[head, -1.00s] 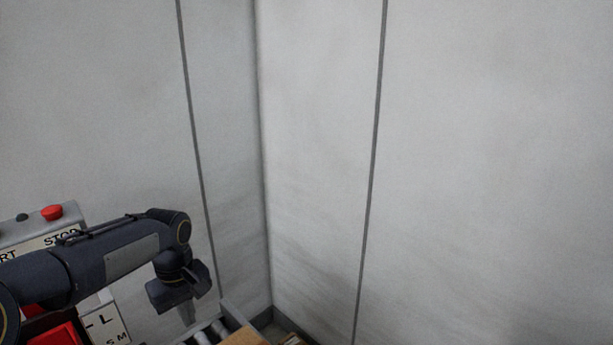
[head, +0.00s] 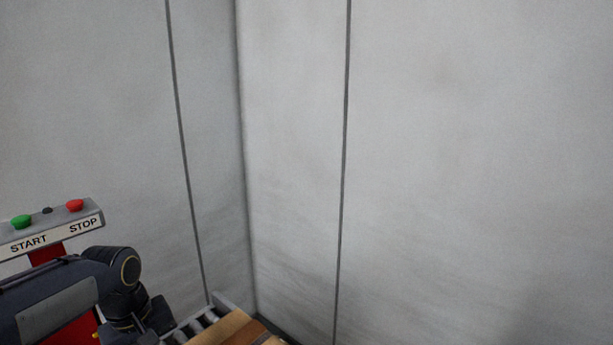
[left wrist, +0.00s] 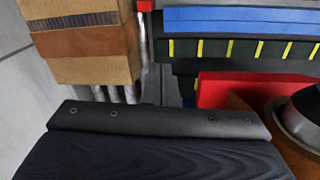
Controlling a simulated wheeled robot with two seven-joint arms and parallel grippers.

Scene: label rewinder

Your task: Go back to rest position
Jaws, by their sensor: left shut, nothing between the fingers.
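My left arm comes in at the lower left of the head view, in front of the start/stop panel, with its wrist bent down near the bottom edge. My left gripper (left wrist: 160,122) fills the lower part of the left wrist view as a dark block. It is shut and holds nothing. Its fingertips are not clear in the head view. My right gripper is in neither view.
A panel (head: 52,236) with a green START button (head: 21,222) and a red STOP button (head: 74,205) stands at the left. A cardboard box (head: 222,328) sits by rollers (head: 190,330); it also shows in the left wrist view (left wrist: 85,60). Pale walls (head: 480,150) fill the rest.

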